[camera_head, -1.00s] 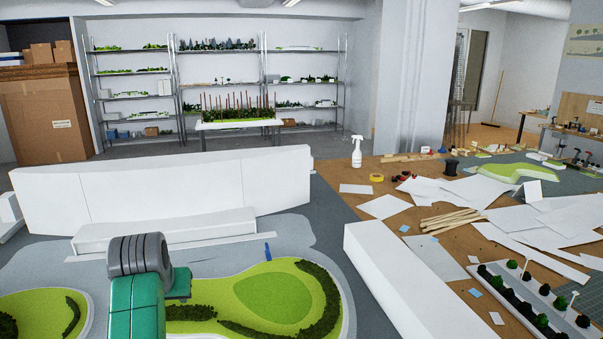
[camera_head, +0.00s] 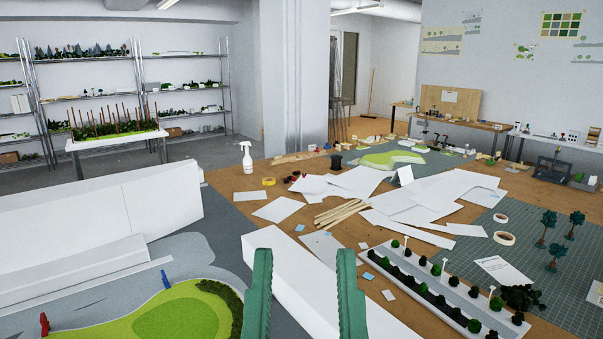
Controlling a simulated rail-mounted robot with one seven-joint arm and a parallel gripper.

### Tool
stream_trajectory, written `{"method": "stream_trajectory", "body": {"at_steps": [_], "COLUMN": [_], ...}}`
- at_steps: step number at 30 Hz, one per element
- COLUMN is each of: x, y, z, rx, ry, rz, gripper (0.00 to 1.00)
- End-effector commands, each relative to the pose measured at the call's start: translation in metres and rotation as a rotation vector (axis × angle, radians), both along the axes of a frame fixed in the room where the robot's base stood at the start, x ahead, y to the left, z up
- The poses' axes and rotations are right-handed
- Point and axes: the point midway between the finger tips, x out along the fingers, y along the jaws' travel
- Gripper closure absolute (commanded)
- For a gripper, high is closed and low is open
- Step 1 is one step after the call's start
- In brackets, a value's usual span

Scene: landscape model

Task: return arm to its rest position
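My gripper (camera_head: 304,256) shows at the bottom middle of the head view as two upright green fingers. They stand well apart, so it is open. Nothing is held between them. The long white block shows through the gap behind the fingers; I cannot tell how high the gripper is above it. The rest of my arm is out of view below the frame.
The long white block (camera_head: 300,295) lies behind the gripper. White curved building models (camera_head: 100,215) stand at left, a green lawn model (camera_head: 180,318) at lower left. Right are a planter strip (camera_head: 440,290), paper sheets (camera_head: 345,182), wooden sticks (camera_head: 340,212) and small trees (camera_head: 548,225).

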Motion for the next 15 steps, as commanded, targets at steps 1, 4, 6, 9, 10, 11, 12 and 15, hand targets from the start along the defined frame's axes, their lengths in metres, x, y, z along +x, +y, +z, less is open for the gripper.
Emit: {"method": "stream_trajectory", "body": {"at_steps": [1, 4, 6, 9, 10, 11, 12, 15], "x": [0.0, 0.0, 0.0, 0.0, 0.0, 0.0, 0.0, 0.0], "y": [0.0, 0.001, 0.002, 0.003, 0.003, 0.003, 0.003, 0.004], "z": [0.05, 0.102, 0.14, 0.193, 0.208, 0.222, 0.24, 0.274], "rx": [0.0, 0.002, 0.003, 0.004, 0.004, 0.004, 0.005, 0.005], "ry": [0.001, 0.002, 0.003, 0.004, 0.004, 0.004, 0.005, 0.005], "rz": [0.001, 0.005, 0.008, 0.012, 0.013, 0.014, 0.016, 0.018], "gripper": [0.61, 0.61, 0.61, 0.61, 0.61, 0.61, 0.61, 0.61]}}
